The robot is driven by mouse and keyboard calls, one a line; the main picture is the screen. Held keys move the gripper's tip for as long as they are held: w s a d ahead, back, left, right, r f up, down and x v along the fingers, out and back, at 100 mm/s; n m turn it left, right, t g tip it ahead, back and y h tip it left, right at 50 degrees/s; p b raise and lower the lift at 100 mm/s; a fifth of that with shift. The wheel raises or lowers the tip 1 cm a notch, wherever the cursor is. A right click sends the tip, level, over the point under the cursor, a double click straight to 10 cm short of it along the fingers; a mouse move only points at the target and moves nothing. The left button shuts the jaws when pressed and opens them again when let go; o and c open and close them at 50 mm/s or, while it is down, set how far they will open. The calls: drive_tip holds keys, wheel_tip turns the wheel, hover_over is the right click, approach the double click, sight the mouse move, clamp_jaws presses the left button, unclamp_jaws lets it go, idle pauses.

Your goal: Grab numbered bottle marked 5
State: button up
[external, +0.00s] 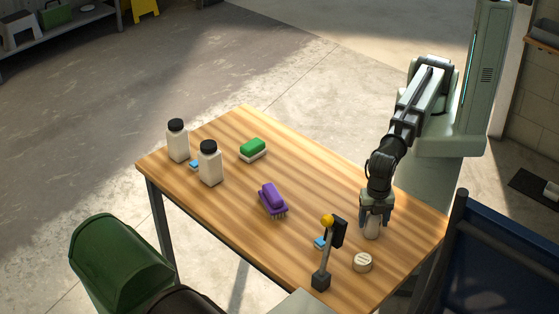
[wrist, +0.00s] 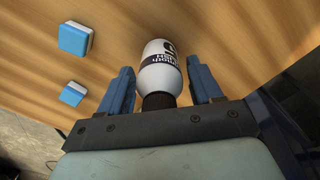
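A white bottle (external: 372,228) with a dark cap stands near the table's right end, directly under my gripper (external: 376,205). In the wrist view this bottle (wrist: 160,78) lies between the two fingers of my gripper (wrist: 162,85). The fingers are spread on either side of it, with narrow gaps showing.
On the wooden table (external: 305,165) are a green-and-white block (external: 253,149), a purple brush (external: 272,199), a stand with a yellow knob (external: 321,280) and a round cream tin (external: 363,262). The wrist view shows two blue-and-white blocks (wrist: 75,39) (wrist: 73,94).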

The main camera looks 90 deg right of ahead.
drive_tip(key=c, duration=0.9)
drive_tip(key=shift+r, duration=0.15)
drive_tip(key=shift+c, duration=0.2)
